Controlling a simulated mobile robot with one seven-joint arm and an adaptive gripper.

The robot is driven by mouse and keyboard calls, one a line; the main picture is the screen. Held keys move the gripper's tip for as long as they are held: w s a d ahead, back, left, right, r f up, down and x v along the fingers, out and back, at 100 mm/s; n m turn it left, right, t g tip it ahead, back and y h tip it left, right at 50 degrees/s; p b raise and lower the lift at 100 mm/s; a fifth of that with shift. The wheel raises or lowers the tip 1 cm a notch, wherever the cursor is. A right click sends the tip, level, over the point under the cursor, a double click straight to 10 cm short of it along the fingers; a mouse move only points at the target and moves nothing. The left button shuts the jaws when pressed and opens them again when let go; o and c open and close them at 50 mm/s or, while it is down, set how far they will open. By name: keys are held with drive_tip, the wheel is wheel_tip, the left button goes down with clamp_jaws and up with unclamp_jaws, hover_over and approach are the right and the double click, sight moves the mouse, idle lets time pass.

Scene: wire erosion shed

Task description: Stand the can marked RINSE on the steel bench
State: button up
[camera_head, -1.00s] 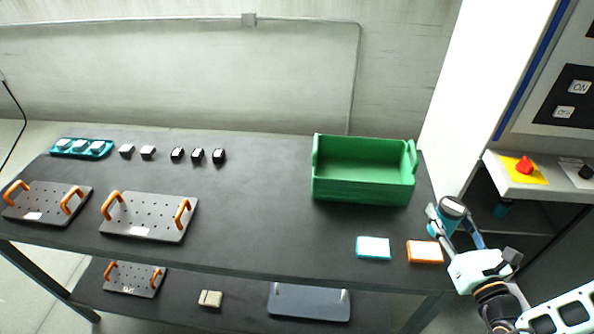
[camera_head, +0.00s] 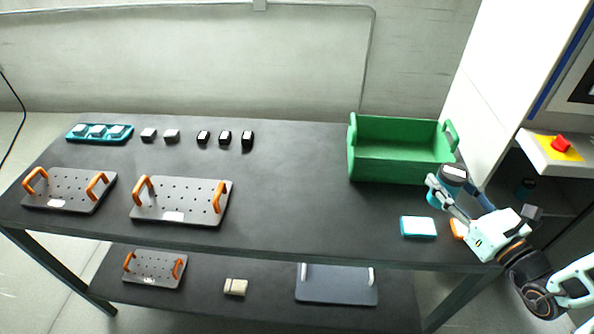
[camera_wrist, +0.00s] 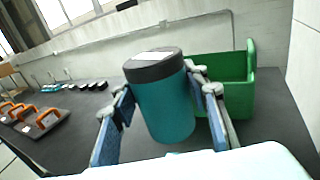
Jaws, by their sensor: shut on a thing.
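My gripper (camera_head: 449,198) is shut on a teal can (camera_wrist: 165,105) with a dark lid and a white label on top. The can also shows in the head view (camera_head: 453,174), upright at the right end of the dark bench (camera_head: 290,180). In the wrist view my gripper's fingers (camera_wrist: 165,110) are on both sides of the can. Any lettering on the can is too small to read. Whether its base touches the bench top cannot be told.
A green open box (camera_head: 400,165) stands just behind and left of the can. A teal-edged block (camera_head: 418,227) and an orange-edged block (camera_head: 458,228) lie in front. Orange-handled plates (camera_head: 180,201) and small blocks fill the left. The bench middle is clear.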

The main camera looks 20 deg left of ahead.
drive_tip(key=n+g+y+b, duration=0.1)
drive_tip(key=g+b, duration=0.1)
drive_tip(key=a+n+y+b, duration=0.1)
drive_tip(key=shift+s+f+n+g+y, duration=0.2)
drive_tip(key=shift+s+n+g+y, duration=0.1)
drive_tip(key=shift+s+g, duration=0.1)
drive_tip(key=shift+s+r+n+g+y+b, duration=0.2)
drive_tip(key=shift+s+n+g+y+b, duration=0.3)
drive_tip(key=shift+n+g+y+b, duration=0.35)
drive_tip(key=shift+a+r, duration=0.1)
drive_tip(key=w+a+f, duration=0.1)
drive_tip(key=a+f, duration=0.3)
drive_tip(key=a, duration=0.5)
drive_tip(key=b, duration=0.1)
hover_over(368, 215)
wheel_tip(368, 215, down, 8)
drive_tip(key=shift+f, duration=0.5)
